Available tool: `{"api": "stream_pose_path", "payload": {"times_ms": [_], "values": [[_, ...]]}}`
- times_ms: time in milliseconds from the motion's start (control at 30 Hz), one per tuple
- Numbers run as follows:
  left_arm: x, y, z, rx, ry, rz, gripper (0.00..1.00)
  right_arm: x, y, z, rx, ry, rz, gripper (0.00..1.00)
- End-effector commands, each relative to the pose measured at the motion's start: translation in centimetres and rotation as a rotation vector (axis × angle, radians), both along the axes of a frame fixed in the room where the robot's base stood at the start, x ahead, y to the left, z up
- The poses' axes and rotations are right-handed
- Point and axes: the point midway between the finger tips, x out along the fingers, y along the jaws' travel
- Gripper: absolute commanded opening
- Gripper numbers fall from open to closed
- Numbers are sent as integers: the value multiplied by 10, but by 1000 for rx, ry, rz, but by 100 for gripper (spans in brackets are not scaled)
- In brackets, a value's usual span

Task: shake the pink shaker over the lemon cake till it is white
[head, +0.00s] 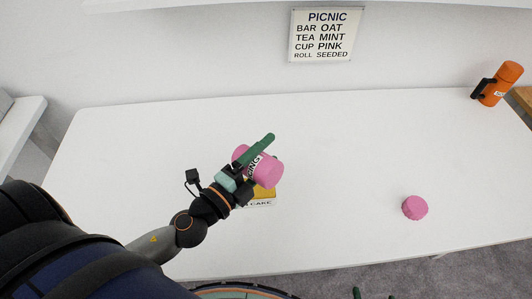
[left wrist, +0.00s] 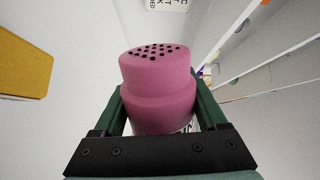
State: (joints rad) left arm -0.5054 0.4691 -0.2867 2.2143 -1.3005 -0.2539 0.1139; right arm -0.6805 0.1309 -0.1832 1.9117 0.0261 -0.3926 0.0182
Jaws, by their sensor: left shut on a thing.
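My left gripper (head: 256,163) is shut on the pink shaker (head: 269,173), which it holds tilted on its side above the lemon cake. In the left wrist view the shaker (left wrist: 160,85) sits between the green fingers, its top with dark holes in sight. The lemon cake (head: 264,193) is largely hidden under the shaker and gripper in the head view; its visible part is yellow, with a label ending in "CAKE". A yellow block, seemingly the cake (left wrist: 22,62), shows at the left of the wrist view. My right gripper (head: 374,295) shows only as two green tips, apart, at the bottom edge.
A pink cap-like piece (head: 415,207) lies on the white table (head: 340,150) at the right. An orange flask (head: 500,84) with a black handle stands at the far right. A sign (head: 326,35) hangs on the wall. The middle of the table is clear.

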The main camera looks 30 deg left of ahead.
Motion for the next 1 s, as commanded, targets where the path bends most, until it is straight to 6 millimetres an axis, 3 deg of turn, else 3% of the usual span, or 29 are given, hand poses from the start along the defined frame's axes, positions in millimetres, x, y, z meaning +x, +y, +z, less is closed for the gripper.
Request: {"api": "stream_pose_path", "payload": {"times_ms": [167, 367, 700, 1000], "values": [[1, 3, 13, -222, 50, 2, 13, 0, 0, 4, 0, 1, 1, 100], [2, 10, 12, -542, 127, 3, 13, 0, 1, 5, 1, -1, 1, 100], [2, 9, -25, -520, 123, 1, 13, 0, 1, -28, 1, -1, 1, 100], [2, 9, -44, -518, 123, 0, 13, 0, 1, -44, 1, -1, 1, 100]]}}
